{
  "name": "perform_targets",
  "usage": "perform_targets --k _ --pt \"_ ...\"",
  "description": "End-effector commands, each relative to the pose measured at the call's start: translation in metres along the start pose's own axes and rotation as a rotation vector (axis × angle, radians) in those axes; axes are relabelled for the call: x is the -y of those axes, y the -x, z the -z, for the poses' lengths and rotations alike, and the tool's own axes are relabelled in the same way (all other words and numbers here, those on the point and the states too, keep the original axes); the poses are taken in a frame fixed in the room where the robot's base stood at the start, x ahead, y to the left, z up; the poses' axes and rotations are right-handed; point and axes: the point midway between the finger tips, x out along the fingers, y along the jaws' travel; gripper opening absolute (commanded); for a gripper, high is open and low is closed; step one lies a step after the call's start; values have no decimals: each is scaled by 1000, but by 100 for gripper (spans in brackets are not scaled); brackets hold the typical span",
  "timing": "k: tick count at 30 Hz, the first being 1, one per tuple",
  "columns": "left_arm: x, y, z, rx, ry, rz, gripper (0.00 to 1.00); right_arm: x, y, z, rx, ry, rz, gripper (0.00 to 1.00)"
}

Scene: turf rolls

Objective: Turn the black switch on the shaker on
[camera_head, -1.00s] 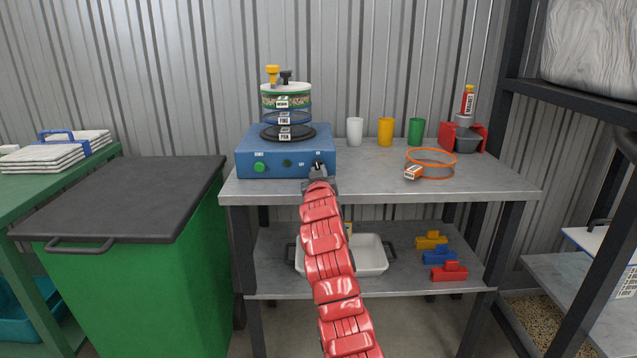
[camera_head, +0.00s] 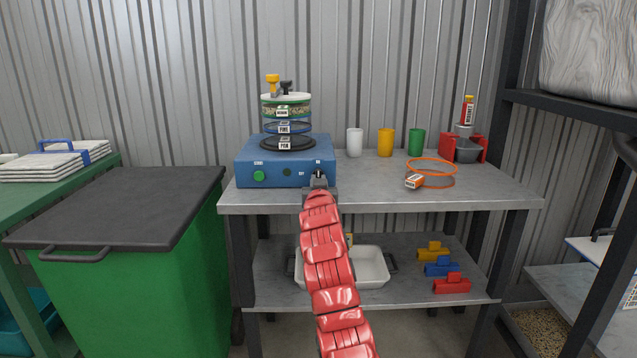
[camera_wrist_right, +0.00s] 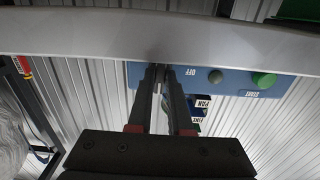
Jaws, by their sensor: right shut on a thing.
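The blue shaker (camera_head: 255,175) stands at the left end of the grey table. Its front has a green START button (camera_head: 259,176), a dark round knob and a switch marked ON and OFF at the right. My right gripper (camera_head: 319,178) is at that switch, shut on it. The fingers mostly hide the black switch, so its position cannot be told. In the right wrist view the shaker's panel (camera_wrist_right: 236,82) appears upside down, with my gripper fingers (camera_wrist_right: 160,76) close together beside the OFF label. My left gripper is not in view.
A stack of labelled sieves (camera_head: 287,122) sits on the shaker. White, yellow and green cups, an orange-rimmed sieve (camera_head: 431,174) and a red holder stand to the right. The table edge (camera_head: 430,201) runs just below my gripper. A green bin (camera_head: 130,290) stands at left.

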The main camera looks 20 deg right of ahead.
Motion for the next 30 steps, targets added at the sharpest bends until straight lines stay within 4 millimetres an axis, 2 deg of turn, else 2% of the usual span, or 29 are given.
perform_targets --k 1,6,19,23,30 --pt "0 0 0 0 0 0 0 0 0 -3 6 -1 0 19" --pt "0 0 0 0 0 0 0 0 0 -2 4 0 0 48" --pt "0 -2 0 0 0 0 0 0 6 0 0 1 0 48" --pt "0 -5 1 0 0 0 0 0 19 1 0 1 0 48" --pt "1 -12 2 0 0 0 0 0 56 0 0 2 1 48"
